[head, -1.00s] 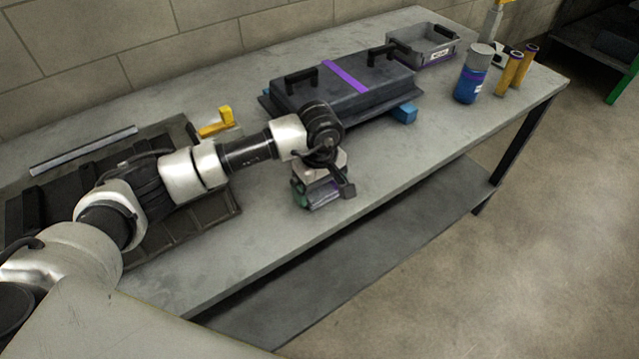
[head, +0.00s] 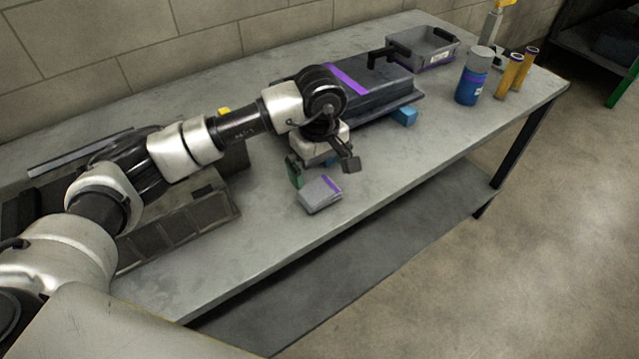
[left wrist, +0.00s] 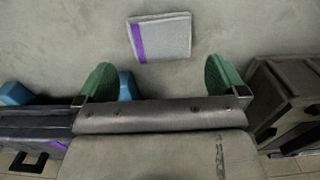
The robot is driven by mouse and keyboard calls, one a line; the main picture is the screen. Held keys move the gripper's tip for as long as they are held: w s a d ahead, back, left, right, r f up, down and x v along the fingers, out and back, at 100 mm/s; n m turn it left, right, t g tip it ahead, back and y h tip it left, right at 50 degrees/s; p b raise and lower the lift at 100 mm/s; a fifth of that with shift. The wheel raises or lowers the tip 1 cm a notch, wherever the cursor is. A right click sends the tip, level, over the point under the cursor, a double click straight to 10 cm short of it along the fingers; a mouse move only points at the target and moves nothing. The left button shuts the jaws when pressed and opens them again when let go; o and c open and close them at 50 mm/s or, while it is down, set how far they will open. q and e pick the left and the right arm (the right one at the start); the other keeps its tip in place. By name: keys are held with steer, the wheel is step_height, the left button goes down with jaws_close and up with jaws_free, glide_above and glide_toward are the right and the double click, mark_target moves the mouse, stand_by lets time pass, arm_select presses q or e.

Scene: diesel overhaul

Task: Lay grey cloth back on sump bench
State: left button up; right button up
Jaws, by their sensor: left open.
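The folded grey cloth (head: 320,195), with a purple stripe along one edge, lies flat on the grey bench top (head: 262,232) near its front edge. It also shows in the left wrist view (left wrist: 165,38), apart from both fingers. My left gripper (head: 321,172) is open and empty, just behind and above the cloth. Its two green fingertips are spread wide in the left wrist view (left wrist: 160,82). My right gripper is not in view.
A dark lidded case (head: 385,95) with a purple strip rests on blue blocks (head: 404,116) behind the gripper. A grey bin (head: 422,50), a blue canister (head: 473,78) and yellow cylinders (head: 510,73) stand at the far right. A dark slatted tray (head: 190,222) lies left.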

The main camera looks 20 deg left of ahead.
mark_target(320, 190)
arm_select(q)
steer(key=shift+r, duration=2.65)
